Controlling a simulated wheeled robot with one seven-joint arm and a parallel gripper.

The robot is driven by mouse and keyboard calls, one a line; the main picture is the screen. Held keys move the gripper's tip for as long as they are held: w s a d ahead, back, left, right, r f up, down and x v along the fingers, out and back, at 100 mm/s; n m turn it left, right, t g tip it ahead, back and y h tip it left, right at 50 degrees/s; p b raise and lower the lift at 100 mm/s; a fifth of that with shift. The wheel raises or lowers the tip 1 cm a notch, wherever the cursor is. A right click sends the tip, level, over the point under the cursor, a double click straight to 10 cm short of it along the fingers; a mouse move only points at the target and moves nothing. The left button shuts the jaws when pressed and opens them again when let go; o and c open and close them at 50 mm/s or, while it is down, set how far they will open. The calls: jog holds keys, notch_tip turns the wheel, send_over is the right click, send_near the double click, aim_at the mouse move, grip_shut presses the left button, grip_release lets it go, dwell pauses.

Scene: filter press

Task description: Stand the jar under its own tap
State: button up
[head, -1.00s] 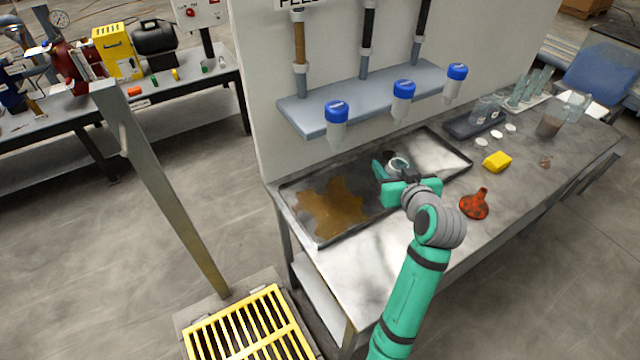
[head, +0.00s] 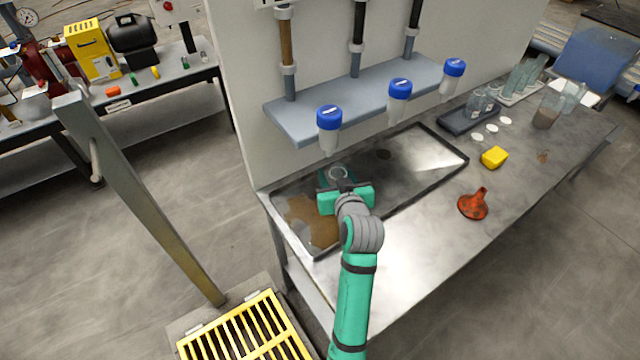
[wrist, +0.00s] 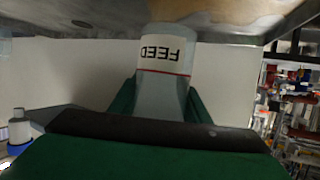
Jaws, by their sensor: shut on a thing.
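My gripper (head: 339,186) is shut on a clear jar (head: 338,172) over the left part of the tray (head: 440,140). In the wrist view the jar (wrist: 165,95) has a white label reading FEED, upside down in the picture. Whether its base touches the tray cannot be told. Three taps with blue tops hang from a grey shelf: left tap (head: 329,122), middle tap (head: 399,92) and right tap (head: 453,72). The jar's rim shows just below the left tap in the head view; their exact alignment is unclear. The sign above the left pipe is cut off.
A brown puddle (head: 305,218) lies in the tray's left end. On the bench are an orange funnel (head: 473,204), a yellow block (head: 494,158), white discs and a dark rack (head: 468,115) with glassware. The shelf (head: 300,117) overhangs the tray.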

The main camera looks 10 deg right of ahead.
jog(key=f, duration=0.1)
jog(key=a+f, duration=0.1)
jog(key=f, duration=0.1)
jog(key=w+a+f, duration=0.1)
jog(key=f, duration=0.1)
jog(key=shift+a, duration=0.2)
jog(key=shift+f, duration=0.25)
jog(key=shift+a+f, duration=0.1)
jog(key=shift+a, duration=0.25)
jog(key=o, duration=1)
jog(key=shift+s+d, duration=0.1)
jog(key=shift+d, duration=0.1)
jog(key=shift+o, duration=0.2)
jog(key=shift+d, duration=0.1)
